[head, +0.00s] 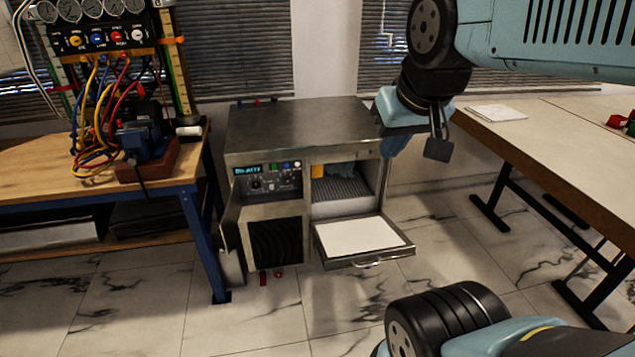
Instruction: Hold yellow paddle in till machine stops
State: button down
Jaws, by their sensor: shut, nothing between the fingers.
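The machine (265,145) is a grey metal cabinet standing on the floor between two tables. Its right compartment is open, with a ribbed floor inside. A small yellow piece (318,171), which looks like the yellow paddle, shows at the upper left of that opening. I cannot tell whether it is pressed in. A display panel (268,178) with knobs and coloured buttons is on the left, its display lit. My gripper (438,148) is shut and empty, pointing down to the right of the machine in the picture, apart from the yellow piece.
The fold-down door (360,240) hangs open at the front, with a handle. Another narrow door (231,215) stands open at the left. A wooden bench (60,170) with gauges, hoses and a blue vise is on the left. A long pale table (560,145) stands right. Marble floor lies clear in front.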

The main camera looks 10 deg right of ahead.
aim_at(316, 171)
jog(key=u, duration=0.1)
jog(key=k, duration=0.1)
jog(key=u, duration=1.25)
jog(key=i, duration=1.05)
jog(key=z, duration=1.15)
jog(key=i, duration=0.3)
jog(key=u, duration=0.1)
